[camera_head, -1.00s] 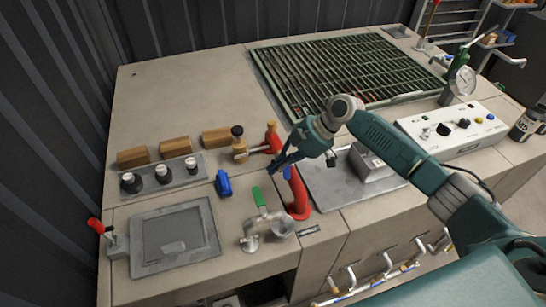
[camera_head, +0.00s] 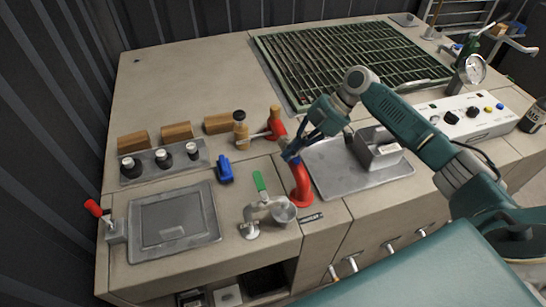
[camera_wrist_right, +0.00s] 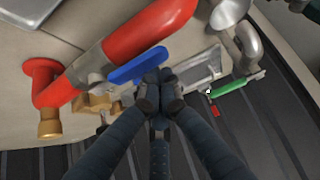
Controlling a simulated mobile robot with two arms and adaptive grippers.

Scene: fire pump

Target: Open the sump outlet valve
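A red pipe (camera_head: 301,186) rises at the front edge of the worktop. A blue lever handle (camera_wrist_right: 138,66) lies against this pipe in the right wrist view. A valve with a green lever (camera_head: 260,184) and a grey funnel cup (camera_head: 284,212) stand to its left; the green lever (camera_wrist_right: 236,86) also shows in the right wrist view. No readable label shows which one is the sump outlet valve. My right gripper (camera_wrist_right: 158,82) has its fingertips together at the blue handle's end; whether they touch it is unclear. My left gripper is out of view.
A brass and red valve (camera_head: 262,130) stands just behind the red pipe. A blue object (camera_head: 224,170) lies to the left. A metal tray (camera_head: 345,180) and a control box (camera_head: 470,120) are on the right.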

